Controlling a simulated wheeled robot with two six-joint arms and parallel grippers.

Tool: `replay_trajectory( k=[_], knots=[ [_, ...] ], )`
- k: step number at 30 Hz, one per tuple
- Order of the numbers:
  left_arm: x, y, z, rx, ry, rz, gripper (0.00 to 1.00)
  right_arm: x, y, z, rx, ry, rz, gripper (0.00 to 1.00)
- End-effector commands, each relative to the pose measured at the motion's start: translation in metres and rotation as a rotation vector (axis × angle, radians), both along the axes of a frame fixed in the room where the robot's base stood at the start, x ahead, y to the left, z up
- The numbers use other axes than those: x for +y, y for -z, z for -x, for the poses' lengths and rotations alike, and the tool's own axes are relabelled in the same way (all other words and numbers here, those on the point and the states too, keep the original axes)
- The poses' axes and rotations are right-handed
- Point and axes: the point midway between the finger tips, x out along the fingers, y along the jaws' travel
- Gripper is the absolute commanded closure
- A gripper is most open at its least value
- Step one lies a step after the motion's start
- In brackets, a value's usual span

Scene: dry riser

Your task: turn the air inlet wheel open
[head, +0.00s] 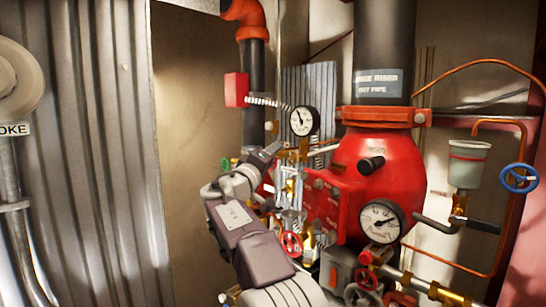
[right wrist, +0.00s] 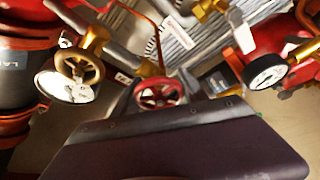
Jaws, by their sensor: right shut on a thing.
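My right gripper (head: 268,154) reaches up from the bottom of the head view into the small pipework left of the red valve body (head: 380,185). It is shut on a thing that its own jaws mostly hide. In the right wrist view a small red spoked wheel (right wrist: 160,95) sits at the middle of the gripper's front edge, partly covered by it, and seems to be what is held. I cannot read a label on it. Another red wheel (head: 291,244) and a green wheel (head: 225,163) show close to the gripper. My left gripper is not in view.
Pressure gauges (head: 304,121) (head: 381,221) stand close to the gripper. A blue wheel (head: 519,178) and a grey cup (head: 468,163) are at the right. A black pipe (head: 254,85) rises behind. Corrugated metal (head: 95,150) lines the left, with free room before the bare wall.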

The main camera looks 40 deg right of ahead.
Motion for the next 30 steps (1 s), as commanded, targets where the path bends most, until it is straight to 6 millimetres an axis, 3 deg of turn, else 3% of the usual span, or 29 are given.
replay_trajectory(
  k=[6, 7, 9, 19, 24, 30],
  knots=[
    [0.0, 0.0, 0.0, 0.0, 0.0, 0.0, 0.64, 0.0, 0.0, 0.0, 0.002, 0.001, 0.002, 0.91],
    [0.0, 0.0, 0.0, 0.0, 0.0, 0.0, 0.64, 0.0, 0.0, 0.0, 0.002, 0.001, 0.002, 0.42],
    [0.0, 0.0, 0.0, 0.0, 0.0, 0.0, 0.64, 0.0, 0.0, 0.0, 0.001, 0.001, 0.002, 0.28],
    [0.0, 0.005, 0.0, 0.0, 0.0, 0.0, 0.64, 0.004, 0.003, 0.002, -0.001, 0.001, 0.001, 0.28],
    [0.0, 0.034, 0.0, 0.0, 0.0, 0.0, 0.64, 0.034, 0.016, 0.015, -0.003, -0.004, 0.001, 0.28],
    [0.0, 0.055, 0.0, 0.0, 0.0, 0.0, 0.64, 0.069, 0.021, 0.03, -0.002, -0.003, 0.001, 0.28]
  ],
)
